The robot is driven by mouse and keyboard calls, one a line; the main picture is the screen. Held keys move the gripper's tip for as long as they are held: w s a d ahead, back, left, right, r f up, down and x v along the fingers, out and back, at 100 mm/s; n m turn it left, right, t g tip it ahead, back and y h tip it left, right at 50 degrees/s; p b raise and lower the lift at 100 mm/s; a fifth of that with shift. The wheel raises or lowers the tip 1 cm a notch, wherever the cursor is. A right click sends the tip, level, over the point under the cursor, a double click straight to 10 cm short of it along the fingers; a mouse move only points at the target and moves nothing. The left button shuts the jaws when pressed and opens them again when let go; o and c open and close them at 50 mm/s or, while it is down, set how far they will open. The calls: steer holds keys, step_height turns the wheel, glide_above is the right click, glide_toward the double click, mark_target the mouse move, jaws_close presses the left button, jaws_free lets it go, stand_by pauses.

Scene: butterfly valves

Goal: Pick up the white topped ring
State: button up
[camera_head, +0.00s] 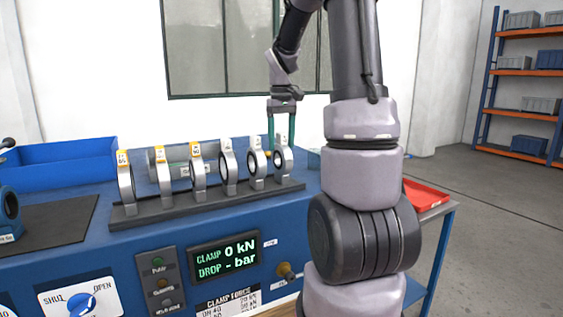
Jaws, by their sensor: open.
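Several metal rings stand upright in a row on a dark rack. The three at the left have orange tops, and the three at the right have white tops: one nearer the middle (229,170), one beside it (256,165), and the rightmost (284,162). My gripper (281,143) points down at the rightmost white-topped ring. Its green fingers are apart, one on each side of that ring's top in the picture. Whether they touch the ring cannot be told. The lower end of the far finger is partly hidden.
The rack (150,216) sits on a blue bench with a display panel (224,256) and knobs on its front. A blue bin (60,165) is at the back left, a red tray (424,194) at the right behind my arm. A grey-green cylinder lies behind the rings.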

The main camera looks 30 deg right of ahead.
jaws_close()
steer(key=shift+r, duration=0.1)
stand_by(1.2)
